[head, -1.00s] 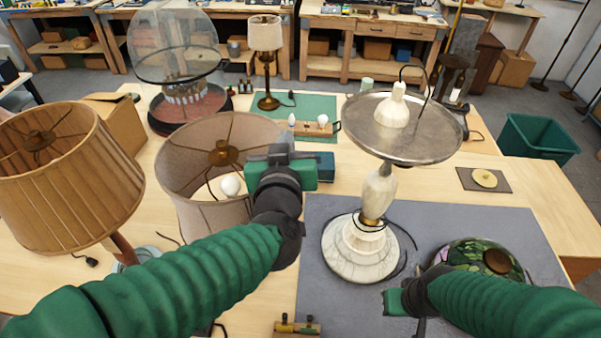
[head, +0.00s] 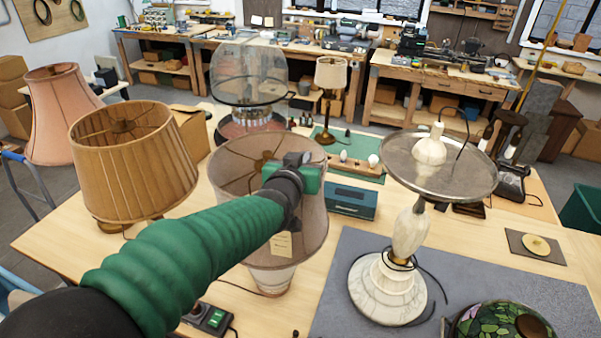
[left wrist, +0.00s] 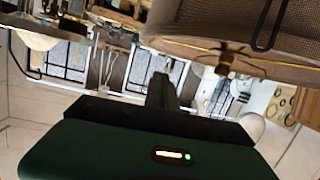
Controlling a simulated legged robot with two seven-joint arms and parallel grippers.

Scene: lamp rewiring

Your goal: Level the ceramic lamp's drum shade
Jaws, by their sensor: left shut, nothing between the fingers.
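The ceramic lamp's beige drum shade (head: 235,195) stands at mid table on a pale ceramic base (head: 270,280). A small tag (head: 282,245) shows on its front. Whether the shade is level I cannot tell surely. My left gripper (head: 298,160) is shut and empty at the right part of the shade's upper rim; it hides part of the rim, and contact is unclear. In the left wrist view the shade (left wrist: 280,60) fills the upper right, with its brass fitter (left wrist: 226,62) and a white bulb (left wrist: 250,126) near the dark finger (left wrist: 163,90). My right gripper is out of view.
A pleated tan lampshade (head: 135,165) stands close on the left. A marble lamp with a metal dish (head: 440,165) stands on a grey mat (head: 350,260) at right. A teal box (head: 350,202) lies just right of the shade. A glass dome (head: 248,75) stands behind.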

